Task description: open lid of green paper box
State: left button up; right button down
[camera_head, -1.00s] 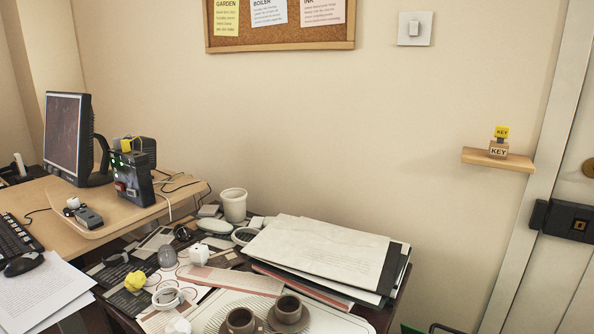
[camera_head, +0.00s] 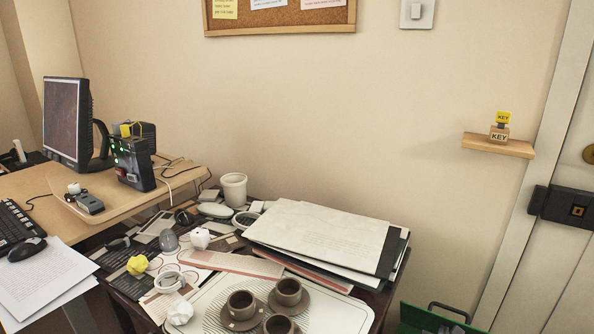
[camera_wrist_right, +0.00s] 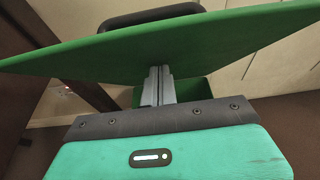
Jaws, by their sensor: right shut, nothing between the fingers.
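The green paper box (camera_head: 425,318) shows only in part at the bottom right of the head view, on the floor side of the desk, with a black handle (camera_head: 449,308). In the right wrist view a wide green panel, seemingly its lid (camera_wrist_right: 150,42), crosses the upper picture, with the dark handle (camera_wrist_right: 150,18) beyond it. More green of the box (camera_wrist_right: 193,90) shows behind the fingers. My right gripper (camera_wrist_right: 157,75) is shut and empty, its tips close to the panel's lower edge; contact is unclear. My left gripper is out of view.
The desk holds a tray (camera_head: 205,303) with brown cups (camera_head: 241,303), a paper stack (camera_head: 325,236), crumpled paper and small objects. A monitor (camera_head: 67,125) stands at the left. A small wall shelf (camera_head: 498,147) and a door (camera_head: 570,250) are at the right.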

jog(key=shift+w+d, duration=0.65)
jog(key=shift+w, duration=0.4)
jog(key=shift+w+d, duration=0.6)
jog(key=shift+w, duration=0.4)
jog(key=shift+w+d, duration=0.65)
jog(key=shift+w, duration=0.4)
jog(key=shift+w+d+r+p, duration=0.1)
jog(key=shift+w+d+p, duration=0.3)
jog(key=shift+w+p, duration=0.25)
jog(key=s+a+p, duration=0.2)
jog(key=s, duration=0.1)
jog(key=shift+s, duration=0.2)
jog(key=shift+s+a, duration=0.4)
jog(key=shift+s, duration=0.15)
